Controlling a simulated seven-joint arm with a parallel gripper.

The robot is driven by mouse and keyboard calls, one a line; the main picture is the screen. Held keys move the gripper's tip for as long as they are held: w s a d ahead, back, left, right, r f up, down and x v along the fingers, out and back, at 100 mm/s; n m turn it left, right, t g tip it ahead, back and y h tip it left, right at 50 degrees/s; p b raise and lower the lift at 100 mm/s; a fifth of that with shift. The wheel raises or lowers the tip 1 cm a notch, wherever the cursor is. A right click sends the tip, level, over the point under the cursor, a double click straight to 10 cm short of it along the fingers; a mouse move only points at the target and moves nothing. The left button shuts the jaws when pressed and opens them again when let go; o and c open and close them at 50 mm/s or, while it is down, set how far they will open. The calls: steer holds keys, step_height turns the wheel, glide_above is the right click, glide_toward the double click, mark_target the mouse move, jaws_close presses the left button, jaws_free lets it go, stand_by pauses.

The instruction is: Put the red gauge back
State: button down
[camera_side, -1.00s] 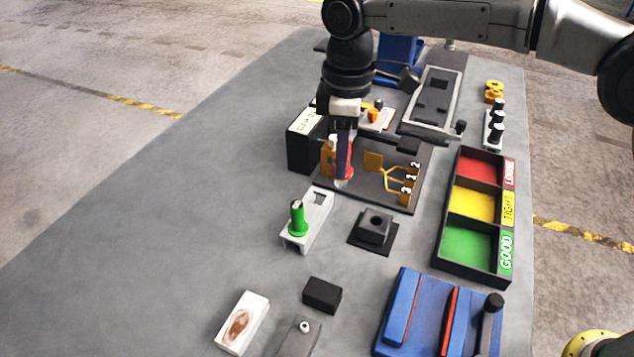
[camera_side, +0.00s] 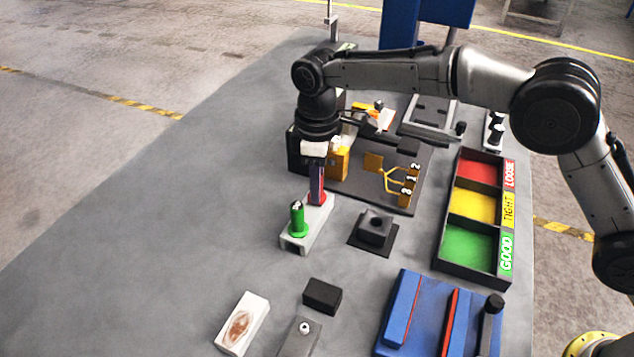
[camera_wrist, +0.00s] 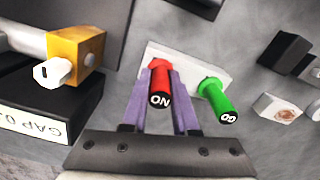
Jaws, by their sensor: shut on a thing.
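The red gauge (camera_wrist: 160,84), marked NO on its end, is between the purple fingers of my gripper (camera_wrist: 160,100) in the wrist view. In the side view my gripper (camera_side: 317,188) is shut on the red gauge (camera_side: 318,199), over the far end of the white gauge holder (camera_side: 311,233). The gauge's lower end meets or nearly meets the holder; I cannot tell whether it is seated. The green gauge (camera_side: 298,219), marked GO, stands upright in the near end of the holder. The holder's far socket is hidden by the red gauge.
An orange block (camera_side: 340,160) on the dark fixture plate (camera_side: 365,190) stands close behind my gripper. A black block on a pad (camera_side: 375,229) is to the right. A sorting tray (camera_side: 440,258) with red, yellow and green compartments lies farther right. The table's left side is clear.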

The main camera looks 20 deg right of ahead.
steer(key=shift+f, duration=0.1)
steer(key=c, duration=0.7)
jaws_free()
steer(key=shift+f, duration=0.1)
step_height(320, 180, up, 12)
steer(key=shift+r, duration=0.2)
